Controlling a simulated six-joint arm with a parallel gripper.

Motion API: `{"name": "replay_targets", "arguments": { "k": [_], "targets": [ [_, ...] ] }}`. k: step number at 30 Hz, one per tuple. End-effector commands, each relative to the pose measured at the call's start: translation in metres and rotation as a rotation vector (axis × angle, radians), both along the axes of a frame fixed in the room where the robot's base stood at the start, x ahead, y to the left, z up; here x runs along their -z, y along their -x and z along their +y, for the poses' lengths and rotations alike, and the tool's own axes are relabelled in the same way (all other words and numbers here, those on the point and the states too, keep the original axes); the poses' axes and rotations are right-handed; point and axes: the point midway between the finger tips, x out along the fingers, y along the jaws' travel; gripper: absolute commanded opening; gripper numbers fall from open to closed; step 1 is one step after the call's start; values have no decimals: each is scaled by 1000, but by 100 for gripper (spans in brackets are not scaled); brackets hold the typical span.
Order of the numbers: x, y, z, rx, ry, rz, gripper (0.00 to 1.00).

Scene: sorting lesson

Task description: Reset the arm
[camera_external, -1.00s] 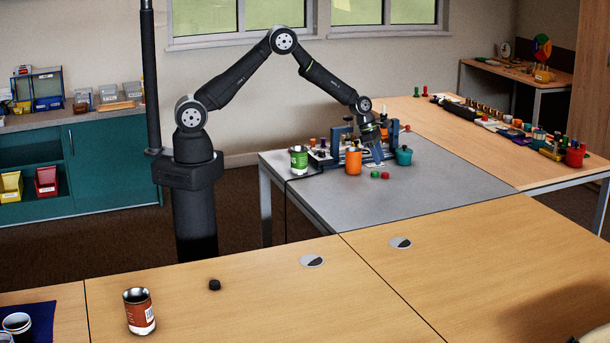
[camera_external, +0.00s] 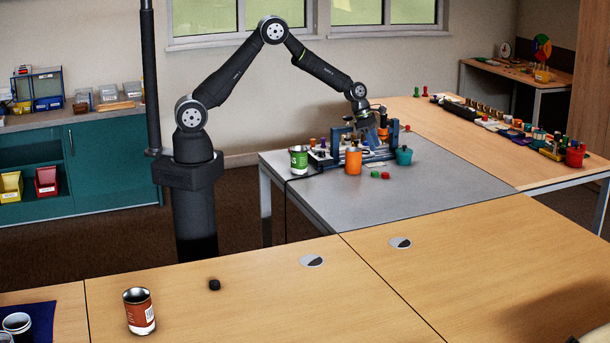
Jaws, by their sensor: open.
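My gripper (camera_external: 378,138) is at the end of my arm, above the far part of the grey table (camera_external: 400,190). It is small in the view, but it is open and nothing shows between its fingers. It hangs over the area of a blue frame (camera_external: 337,142), behind an orange can (camera_external: 353,161) and to the left of a teal pot (camera_external: 404,156). My arm is bent with its elbow high in front of the window.
A green-labelled can (camera_external: 299,160) stands left of the orange can. A red piece (camera_external: 385,175) and a green piece (camera_external: 375,174) lie in front. Several game pieces line the wooden table at right. A red-brown can (camera_external: 139,311) and a black knob (camera_external: 214,285) stand on the clear near table.

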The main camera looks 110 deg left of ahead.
Motion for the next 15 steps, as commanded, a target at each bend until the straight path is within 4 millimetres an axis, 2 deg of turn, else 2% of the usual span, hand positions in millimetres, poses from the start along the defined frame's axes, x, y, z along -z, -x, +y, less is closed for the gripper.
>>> {"name": "replay_targets", "arguments": {
  "k": [15],
  "targets": [
    [78, -32, -1, 2, 1, 1, 44]
  ]
}}
